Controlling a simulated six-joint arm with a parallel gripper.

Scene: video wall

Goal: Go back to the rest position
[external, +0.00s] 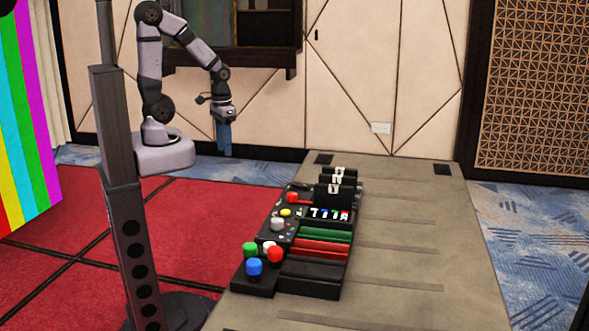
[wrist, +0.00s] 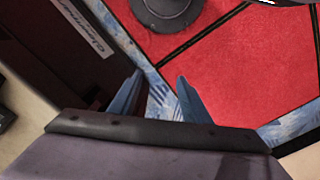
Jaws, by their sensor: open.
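My gripper (external: 224,138) hangs at the end of my bent arm in the external view, with its blue fingers pointing down. It is beyond the far left end of the table and holds nothing. In the wrist view my gripper (wrist: 160,88) shows two blue fingers spread apart, with only floor between and beyond them. My arm's base stands at the left in the external view, beside a dark post.
A grey table (external: 410,250) carries a black control panel (external: 300,235) with coloured knobs, red and green bars and upright numbered plates. A dark post (external: 125,200) stands at left. Red carpet (external: 200,210) lies below. A colour-striped screen (external: 25,110) is far left.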

